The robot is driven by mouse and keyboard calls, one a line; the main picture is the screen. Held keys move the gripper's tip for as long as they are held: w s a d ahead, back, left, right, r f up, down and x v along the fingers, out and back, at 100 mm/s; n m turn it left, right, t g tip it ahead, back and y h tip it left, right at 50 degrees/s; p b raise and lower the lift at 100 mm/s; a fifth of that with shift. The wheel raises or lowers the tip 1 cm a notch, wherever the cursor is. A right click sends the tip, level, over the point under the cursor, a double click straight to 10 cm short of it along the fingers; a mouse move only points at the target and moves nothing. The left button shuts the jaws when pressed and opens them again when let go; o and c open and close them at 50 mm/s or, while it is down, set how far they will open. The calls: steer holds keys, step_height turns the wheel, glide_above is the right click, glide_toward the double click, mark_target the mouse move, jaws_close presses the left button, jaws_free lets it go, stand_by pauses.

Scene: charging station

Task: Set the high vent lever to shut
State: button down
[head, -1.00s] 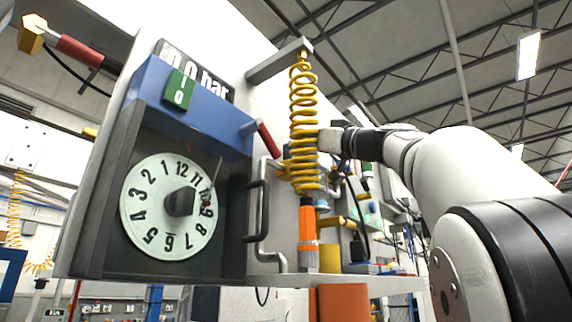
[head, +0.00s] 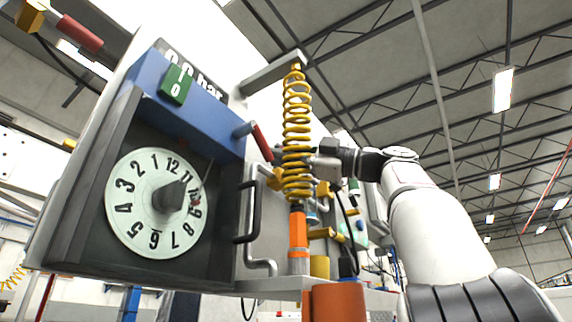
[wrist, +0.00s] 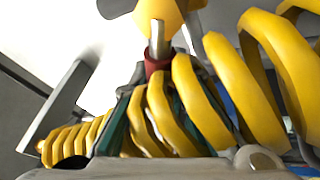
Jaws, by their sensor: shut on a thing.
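A lever with a yellow hub (wrist: 168,14), a grey rod and a red grip (wrist: 155,66) shows at the top of the wrist view. The lever's yellow hub (head: 275,180) shows just left of the coil. I cannot read a shut mark for the lever.
The coil crosses close in front of my wrist camera (wrist: 205,105). An orange-red cylinder (head: 338,300) is below.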

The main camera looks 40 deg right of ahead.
steer(key=shift+s+a+f+n+g+p, duration=0.15)
steer(key=shift+f+n+g, duration=0.3)
steer(key=shift+n, duration=0.55)
steer(key=shift+w+a+f+n+g+p, duration=0.15)
steer(key=shift+f+n+g, duration=0.3)
steer(key=shift+n, duration=0.55)
steer(key=shift+s+f+n+g+p, duration=0.15)
steer(key=shift+f+n+g, duration=0.3)
steer(key=shift+n, duration=0.55)
steer(key=c, duration=1.5)
jaws_free()
steer(key=v, duration=1.2)
steer(key=shift+f, duration=0.15)
steer(key=shift+d, duration=0.1)
